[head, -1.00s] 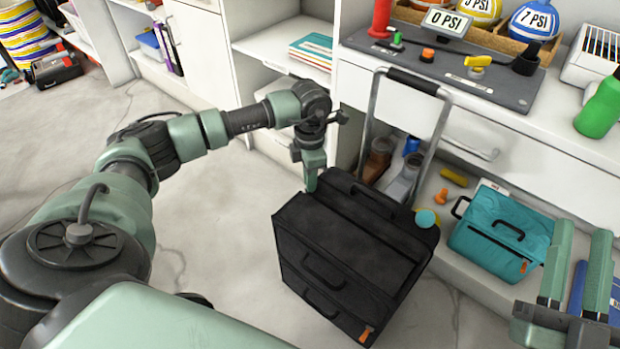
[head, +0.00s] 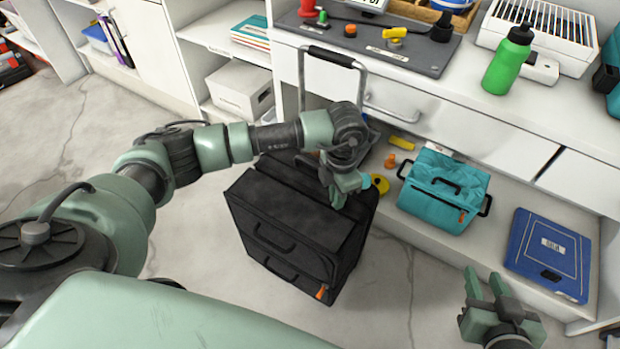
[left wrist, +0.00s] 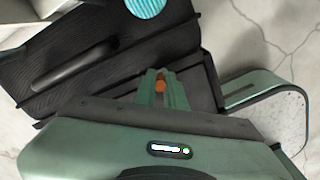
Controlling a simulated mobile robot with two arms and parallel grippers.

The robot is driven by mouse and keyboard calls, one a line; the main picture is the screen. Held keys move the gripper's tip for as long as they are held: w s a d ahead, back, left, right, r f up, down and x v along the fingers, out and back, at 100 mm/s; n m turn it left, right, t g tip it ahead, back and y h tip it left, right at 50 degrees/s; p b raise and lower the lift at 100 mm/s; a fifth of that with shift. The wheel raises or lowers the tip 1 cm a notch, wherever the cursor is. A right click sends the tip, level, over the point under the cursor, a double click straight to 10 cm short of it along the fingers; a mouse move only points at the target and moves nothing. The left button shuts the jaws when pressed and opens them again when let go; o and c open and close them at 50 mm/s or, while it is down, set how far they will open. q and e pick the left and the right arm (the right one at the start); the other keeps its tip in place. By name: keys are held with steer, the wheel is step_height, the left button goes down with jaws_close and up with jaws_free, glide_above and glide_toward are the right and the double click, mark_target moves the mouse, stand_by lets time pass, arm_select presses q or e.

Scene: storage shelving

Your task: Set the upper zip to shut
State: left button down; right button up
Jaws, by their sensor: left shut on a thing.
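A black suitcase (head: 285,215) stands on the floor with its pull handle (head: 330,58) raised. An orange zip pull (head: 321,292) hangs low on its front right. My left gripper (head: 345,190) is at the right side of the suitcase top. In the left wrist view its fingers are shut on a small orange zip pull (left wrist: 160,86), which I take to be the upper one. The arm and fingers hide much of the upper zip line in the head view. My right gripper (head: 487,284) is open and empty, right of the suitcase and apart from it.
A teal bag (head: 443,205) and a blue case (head: 548,250) sit on the low shelf at right. A yellow and teal round item (head: 380,184) is close beside my left gripper. A green bottle (head: 508,60) stands on the counter. Floor is clear in front.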

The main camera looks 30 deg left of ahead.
mark_target(356, 217)
arm_select(q)
steer(key=shift+s+d, duration=0.15)
steer(key=shift+d, duration=1.2)
steer(key=shift+s+d, duration=0.1)
steer(key=shift+d, duration=1.25)
arm_select(e)
steer(key=shift+s+f+g, duration=0.3)
steer(key=shift+s+f, duration=0.05)
arm_select(q)
steer(key=c, duration=1.5)
jaws_free()
steer(key=shift+d, duration=0.15)
arm_select(e)
steer(key=shift+d, duration=0.2)
